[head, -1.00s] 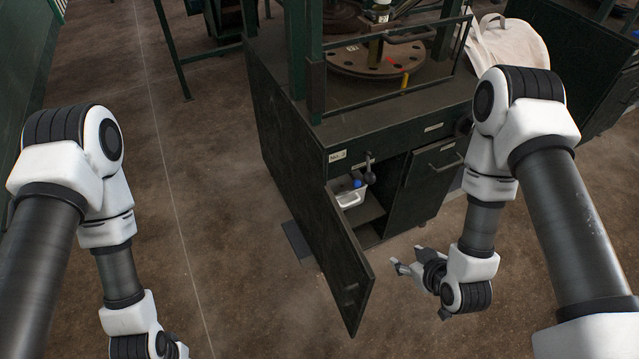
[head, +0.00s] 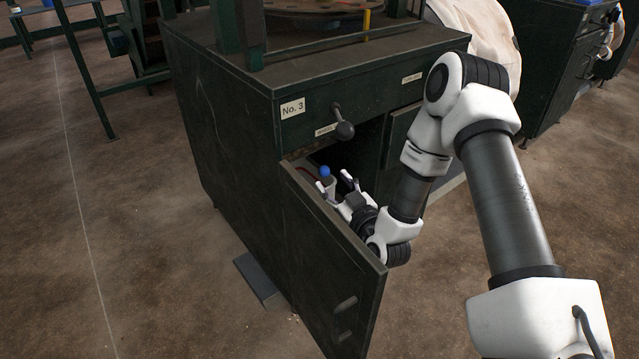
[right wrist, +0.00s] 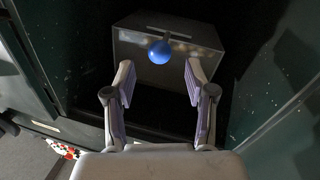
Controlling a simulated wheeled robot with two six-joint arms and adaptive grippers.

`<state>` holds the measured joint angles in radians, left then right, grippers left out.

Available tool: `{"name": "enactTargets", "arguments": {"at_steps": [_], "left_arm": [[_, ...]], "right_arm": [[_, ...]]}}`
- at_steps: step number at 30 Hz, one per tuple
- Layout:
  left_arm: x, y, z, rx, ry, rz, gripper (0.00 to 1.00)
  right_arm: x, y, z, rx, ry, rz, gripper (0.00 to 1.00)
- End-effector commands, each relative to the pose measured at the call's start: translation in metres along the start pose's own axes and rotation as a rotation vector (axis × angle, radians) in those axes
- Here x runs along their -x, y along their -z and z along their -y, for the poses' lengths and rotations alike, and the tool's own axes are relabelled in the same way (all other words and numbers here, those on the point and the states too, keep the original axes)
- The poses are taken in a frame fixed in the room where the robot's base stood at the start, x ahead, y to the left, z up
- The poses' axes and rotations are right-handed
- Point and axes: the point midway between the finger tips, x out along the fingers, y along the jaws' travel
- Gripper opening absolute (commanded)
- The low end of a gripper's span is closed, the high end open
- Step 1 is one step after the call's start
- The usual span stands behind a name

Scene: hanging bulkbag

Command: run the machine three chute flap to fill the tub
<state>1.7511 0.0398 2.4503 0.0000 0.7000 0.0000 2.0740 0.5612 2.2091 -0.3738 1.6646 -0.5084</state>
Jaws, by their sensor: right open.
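The No. 3 machine cabinet (head: 225,120) stands ahead with its door (head: 330,270) swung open. A blue ball knob (head: 325,171) shows just inside the opening; I take it for the chute flap's handle. My right gripper (head: 338,184) is open and reaches into the opening, close to the knob. In the right wrist view the blue knob (right wrist: 159,52) lies ahead, between and beyond the spread fingertips (right wrist: 159,75), apparently untouched. A grey box-like chute (right wrist: 190,30) is behind it. The tub is hidden behind the door and gripper. My left gripper is out of view.
A black ball-ended lever (head: 343,128) sticks out of the cabinet front above the opening. The open door stands close to my right gripper. A grey plate (head: 257,279) lies on the floor. A pale bag (head: 480,35) hangs behind. The floor at left is clear.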

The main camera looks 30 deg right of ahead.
Motion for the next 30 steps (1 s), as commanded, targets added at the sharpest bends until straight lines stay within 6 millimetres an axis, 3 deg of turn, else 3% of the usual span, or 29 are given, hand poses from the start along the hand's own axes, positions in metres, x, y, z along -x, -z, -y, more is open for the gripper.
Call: {"name": "enactTargets", "arguments": {"at_steps": [6, 9, 17, 19, 22, 30], "left_arm": [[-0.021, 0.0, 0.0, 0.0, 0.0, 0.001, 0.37], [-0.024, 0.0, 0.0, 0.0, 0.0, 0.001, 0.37], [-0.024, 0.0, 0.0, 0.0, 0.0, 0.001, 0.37], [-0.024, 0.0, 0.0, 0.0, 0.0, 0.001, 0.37], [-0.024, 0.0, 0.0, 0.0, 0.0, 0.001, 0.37], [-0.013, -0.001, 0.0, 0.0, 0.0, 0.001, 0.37]], "right_arm": [[-0.043, -0.003, 0.001, 0.002, 0.001, -0.003, 0.55], [-0.055, -0.002, 0.001, 0.001, 0.0, -0.001, 0.55], [-0.059, 0.0, 0.0, -0.001, 0.001, 0.002, 0.55], [-0.059, 0.0, 0.0, -0.001, 0.001, 0.002, 0.37], [-0.059, 0.0, 0.0, -0.001, 0.001, 0.002, 0.02], [-0.059, 0.006, -0.001, 0.003, 0.004, 0.017, 0.0]]}}
